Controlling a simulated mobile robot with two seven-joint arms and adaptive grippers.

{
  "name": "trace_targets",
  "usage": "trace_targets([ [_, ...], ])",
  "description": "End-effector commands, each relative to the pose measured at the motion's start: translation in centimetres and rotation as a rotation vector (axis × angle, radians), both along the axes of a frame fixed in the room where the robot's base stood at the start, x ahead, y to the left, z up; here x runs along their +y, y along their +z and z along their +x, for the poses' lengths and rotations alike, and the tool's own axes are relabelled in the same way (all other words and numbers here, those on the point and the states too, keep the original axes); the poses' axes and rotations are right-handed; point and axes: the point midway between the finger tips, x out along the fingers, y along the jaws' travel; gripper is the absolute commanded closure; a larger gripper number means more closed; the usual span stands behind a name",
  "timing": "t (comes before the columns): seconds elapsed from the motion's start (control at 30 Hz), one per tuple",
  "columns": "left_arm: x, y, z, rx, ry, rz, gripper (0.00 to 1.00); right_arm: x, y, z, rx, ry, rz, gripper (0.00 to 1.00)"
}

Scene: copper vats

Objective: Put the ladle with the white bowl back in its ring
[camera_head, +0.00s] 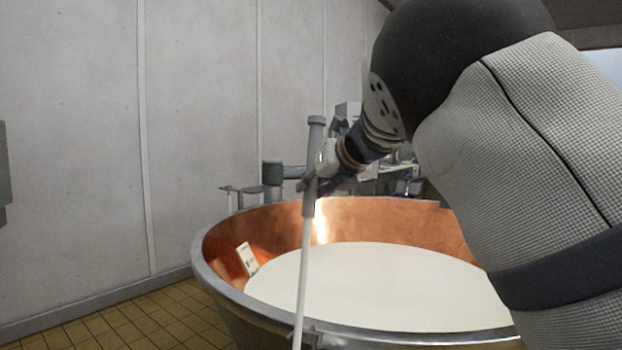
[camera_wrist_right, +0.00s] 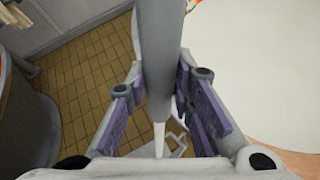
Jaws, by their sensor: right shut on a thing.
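The ladle (camera_head: 303,255) hangs nearly upright, with a thick grey upper handle and a thin white shaft slanting slightly down-left. My right gripper (camera_head: 314,184) is shut on the grey handle, with a length of it sticking up above the fingers. In the right wrist view, the grey handle (camera_wrist_right: 157,45) runs between the purple-padded fingers of this gripper (camera_wrist_right: 160,80). The shaft passes in front of the vat's near rim and leaves the bottom of the head view. The ladle's bowl is not clearly seen, and I cannot make out its ring. My left gripper is out of view.
A copper vat (camera_head: 400,216) with a grey metal rim holds white liquid (camera_head: 385,285). A white label-like piece (camera_head: 247,259) is on its inner wall. A grey post (camera_head: 272,180) with a side arm stands behind the rim. Tiled floor (camera_head: 135,325) is clear at left, beside the wall.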

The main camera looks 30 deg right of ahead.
Motion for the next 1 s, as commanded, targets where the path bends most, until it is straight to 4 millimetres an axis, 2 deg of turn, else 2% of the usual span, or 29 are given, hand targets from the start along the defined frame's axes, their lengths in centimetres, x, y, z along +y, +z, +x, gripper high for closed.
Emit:
trace_targets([
  [0.7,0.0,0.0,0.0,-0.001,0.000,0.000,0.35,-1.9,-7.8,1.5,-0.001,-0.001,0.002,1.00],
  [1.0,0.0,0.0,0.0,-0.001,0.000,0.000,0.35,-2.0,-9.4,1.6,-0.001,0.000,0.001,1.00],
])
